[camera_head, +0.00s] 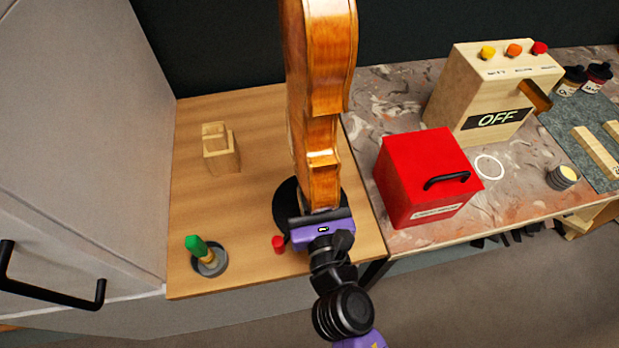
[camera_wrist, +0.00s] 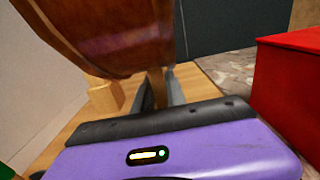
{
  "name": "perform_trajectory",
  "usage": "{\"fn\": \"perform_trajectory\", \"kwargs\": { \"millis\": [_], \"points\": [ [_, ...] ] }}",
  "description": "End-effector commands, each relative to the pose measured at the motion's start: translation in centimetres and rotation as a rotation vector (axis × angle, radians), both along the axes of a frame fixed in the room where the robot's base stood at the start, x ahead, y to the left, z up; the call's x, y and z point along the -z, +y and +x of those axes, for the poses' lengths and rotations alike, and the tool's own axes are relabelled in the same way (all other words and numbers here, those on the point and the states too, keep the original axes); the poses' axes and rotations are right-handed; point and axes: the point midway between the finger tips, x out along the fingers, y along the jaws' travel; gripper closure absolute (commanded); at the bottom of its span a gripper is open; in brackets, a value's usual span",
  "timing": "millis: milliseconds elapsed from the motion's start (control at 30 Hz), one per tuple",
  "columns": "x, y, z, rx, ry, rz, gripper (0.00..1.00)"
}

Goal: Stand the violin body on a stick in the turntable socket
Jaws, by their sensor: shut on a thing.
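The violin body (camera_head: 325,90) is glossy orange-brown and stands roughly upright, seen edge-on, its top cut off by the frame. My gripper (camera_wrist: 160,90) is shut on the stick; in the head view my purple gripper (camera_head: 322,228) is at the violin's lower end. The black round turntable (camera_head: 284,208) lies behind and below, mostly covered by violin and gripper. Its socket and the stick's lower end are hidden, so I cannot tell whether they meet.
A wooden block holder (camera_head: 222,158) and a green-handled tool in a grey cup (camera_head: 209,264) stand left. A small red knob (camera_head: 278,244) is beside the turntable. A red box (camera_head: 425,180) and a wooden OFF machine (camera_head: 480,95) stand right.

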Motion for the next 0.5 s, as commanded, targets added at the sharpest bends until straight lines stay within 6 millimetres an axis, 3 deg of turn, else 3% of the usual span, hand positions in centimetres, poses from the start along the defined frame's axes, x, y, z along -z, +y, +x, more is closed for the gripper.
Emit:
{"fn": "perform_trajectory", "kwargs": {
  "millis": [133,167,300,500],
  "points": [
    [-0.1,0.02,0.02,0.0,-0.002,0.001,1.0],
    [-0.1,0.02,0.02,0.0,-0.002,0.001,0.82],
    [-0.08,0.01,0.01,0.0,-0.001,0.0,0.58],
    [-0.04,0.0,0.01,0.0,-0.001,0.0,0.58]
  ]
}}
